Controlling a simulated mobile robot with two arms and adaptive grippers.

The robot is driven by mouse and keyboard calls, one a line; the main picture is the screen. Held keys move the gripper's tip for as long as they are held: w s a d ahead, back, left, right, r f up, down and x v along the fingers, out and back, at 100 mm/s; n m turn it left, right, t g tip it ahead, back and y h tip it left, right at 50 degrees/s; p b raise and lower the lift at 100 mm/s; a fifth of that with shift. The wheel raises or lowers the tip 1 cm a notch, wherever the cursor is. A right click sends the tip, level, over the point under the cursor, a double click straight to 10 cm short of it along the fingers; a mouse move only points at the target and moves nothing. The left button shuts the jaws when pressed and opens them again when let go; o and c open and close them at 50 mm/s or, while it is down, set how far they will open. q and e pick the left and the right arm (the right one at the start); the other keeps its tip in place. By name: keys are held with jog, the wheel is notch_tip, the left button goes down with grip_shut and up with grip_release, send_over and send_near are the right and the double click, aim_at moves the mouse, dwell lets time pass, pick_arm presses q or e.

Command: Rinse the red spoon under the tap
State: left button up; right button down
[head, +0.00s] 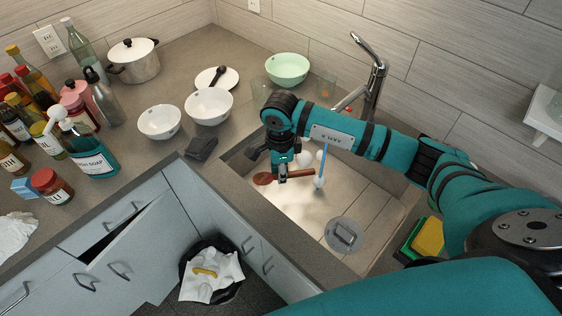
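The red-brown spoon (263,178) is level over the sink (378,200), its bowl to the left and its handle to the right. My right gripper (283,174) is closed around the handle near the bowl. The metal tap (374,82) stands behind the sink, with its spout end (354,38) high up and its lower part partly hidden by my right arm. I see no water directly below the spout. My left gripper is out of view.
A thin blue stick-like thing (322,164) and white rounded shapes are beside the spoon. A drain (344,235) lies in the sink. A green bowl (287,68), white bowls (208,106) and a yellow-green sponge (428,238) stand around it. Bottles crowd the left.

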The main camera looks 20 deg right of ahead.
jog(key=shift+w+d+f+m, duration=0.15)
jog(key=shift+w+m, duration=0.05)
jog(key=shift+m, duration=0.1)
pick_arm(q)
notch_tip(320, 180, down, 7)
jog(key=b, duration=0.7)
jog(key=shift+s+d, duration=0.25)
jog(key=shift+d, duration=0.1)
pick_arm(e)
jog(key=w+d+f, duration=0.2)
jog(key=w+d, duration=0.6)
jog(key=d, duration=0.3)
jog(key=shift+f, duration=0.35)
jog(key=shift+w, duration=0.1)
jog(key=shift+s+d, duration=0.35)
jog(key=shift+s, duration=0.2)
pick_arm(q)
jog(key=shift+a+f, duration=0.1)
pick_arm(e)
jog(key=shift+w+a, duration=0.15)
